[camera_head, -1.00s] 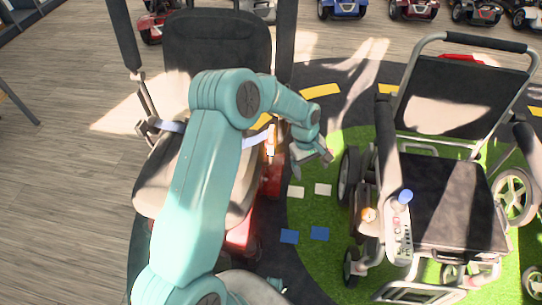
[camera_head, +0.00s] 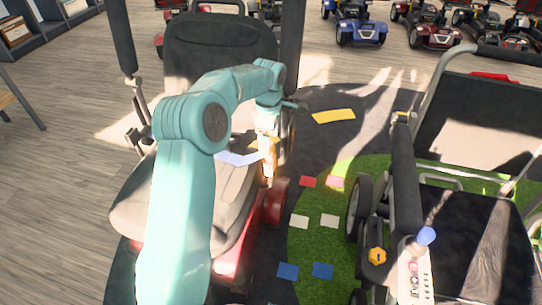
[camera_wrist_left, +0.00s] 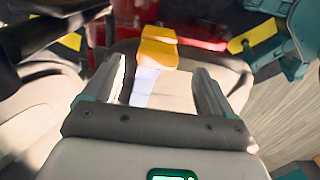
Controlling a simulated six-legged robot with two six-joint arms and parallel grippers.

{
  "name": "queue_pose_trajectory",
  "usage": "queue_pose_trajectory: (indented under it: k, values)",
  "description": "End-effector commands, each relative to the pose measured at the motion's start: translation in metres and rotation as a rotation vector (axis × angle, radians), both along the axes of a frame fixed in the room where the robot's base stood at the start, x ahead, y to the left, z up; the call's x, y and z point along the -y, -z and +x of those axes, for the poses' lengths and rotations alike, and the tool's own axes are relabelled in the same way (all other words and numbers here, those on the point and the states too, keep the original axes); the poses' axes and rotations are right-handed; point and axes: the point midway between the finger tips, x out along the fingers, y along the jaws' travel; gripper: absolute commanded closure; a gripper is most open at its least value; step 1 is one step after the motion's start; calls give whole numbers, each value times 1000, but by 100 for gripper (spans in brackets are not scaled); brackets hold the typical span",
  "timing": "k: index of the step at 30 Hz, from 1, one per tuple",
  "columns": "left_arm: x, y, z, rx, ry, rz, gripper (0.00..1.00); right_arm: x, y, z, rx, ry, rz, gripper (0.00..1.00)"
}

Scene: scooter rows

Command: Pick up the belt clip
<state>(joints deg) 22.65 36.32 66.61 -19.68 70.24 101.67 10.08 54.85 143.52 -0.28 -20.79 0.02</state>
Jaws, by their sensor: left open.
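The belt clip looks like the yellow-orange piece (camera_wrist_left: 158,48) at the end of a pale strap (camera_wrist_left: 144,88) in the left wrist view. In the head view the strap (camera_head: 237,158) lies across the beige scooter seat (camera_head: 150,215), and orange shows at its right end (camera_head: 277,146), partly hidden by my gripper. My left gripper (camera_wrist_left: 160,82) is open, its fingers on either side of the strap in the picture, with the clip just beyond the fingertips. I cannot tell whether they touch. In the head view my left gripper (camera_head: 267,165) points down at the seat's right edge.
The seat's dark backrest (camera_head: 220,50) rises behind my arm. A second mobility chair with a blue-knobbed control panel (camera_head: 414,275) stands at the right. Green turf (camera_head: 315,245) with coloured patches lies between. More scooters (camera_head: 355,22) line the back.

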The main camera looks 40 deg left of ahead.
Motion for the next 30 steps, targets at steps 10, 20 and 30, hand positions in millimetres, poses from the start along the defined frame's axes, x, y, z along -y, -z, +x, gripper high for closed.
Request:
queue_pose_trajectory:
  k: [10,20,30]
  values:
    - [1,38,5,-1,-1,0,15,0,18,0,0,0,0,100]
    - [0,57,7,1,-3,0,15,0,22,0,0,0,0,100]
    - [0,56,7,1,-3,0,73,0,22,0,0,0,0,100]
